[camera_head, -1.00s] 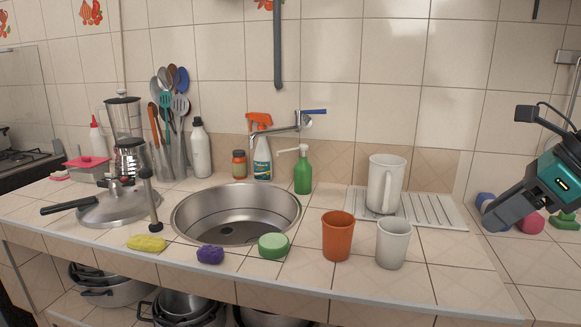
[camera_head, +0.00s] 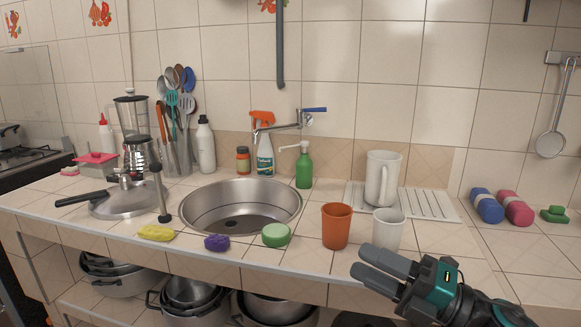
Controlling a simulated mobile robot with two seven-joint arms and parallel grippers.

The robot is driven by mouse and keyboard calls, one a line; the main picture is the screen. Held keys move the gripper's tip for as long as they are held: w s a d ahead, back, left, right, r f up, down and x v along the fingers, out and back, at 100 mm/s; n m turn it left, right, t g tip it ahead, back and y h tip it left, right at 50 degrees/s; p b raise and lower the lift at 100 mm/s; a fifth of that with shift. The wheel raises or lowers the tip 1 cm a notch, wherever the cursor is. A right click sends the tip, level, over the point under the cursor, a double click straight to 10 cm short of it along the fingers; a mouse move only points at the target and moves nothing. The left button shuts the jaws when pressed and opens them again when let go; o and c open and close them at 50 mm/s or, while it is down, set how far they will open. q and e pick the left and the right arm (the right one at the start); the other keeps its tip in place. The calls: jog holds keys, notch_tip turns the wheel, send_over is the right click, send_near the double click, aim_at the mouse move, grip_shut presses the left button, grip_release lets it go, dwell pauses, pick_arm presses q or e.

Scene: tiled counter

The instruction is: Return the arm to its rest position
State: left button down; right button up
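My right gripper (camera_head: 364,262) shows at the lower right, in front of the counter's front edge. Its two grey fingers point left and lie close to each other; whether a gap is left between them I cannot tell. I see nothing held in it. Its wrist is dark with teal parts, and my arm runs off the bottom right. The white cup (camera_head: 387,232) and the orange cup (camera_head: 336,226) stand upright on the counter just behind the gripper. My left gripper is not in view.
A white pitcher (camera_head: 381,178) stands on the drainboard (camera_head: 430,205). Blue (camera_head: 486,205) and pink (camera_head: 515,208) rolls lie right.

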jog(key=s+d+f+m+t+h, duration=0.2)
jog(key=f+m+t+h, duration=0.2)
jog(key=f+m+h, duration=0.5)
jog(key=s+d+f+m+t+h, duration=0.1)
jog(key=d+f+m+t+h, duration=0.25)
jog(key=f+m, duration=0.7)
jog(key=s+f+m+g+h, duration=0.4)
jog(key=s+f+m+g, duration=0.2)
jog(key=s+f+m, duration=0.4)
notch_tip(320, 180, down, 2)
jog(key=s, duration=0.2)
jog(key=shift+s+m, duration=0.3)
jog(key=shift+m, duration=0.05)
jog(key=shift+a, duration=0.1)
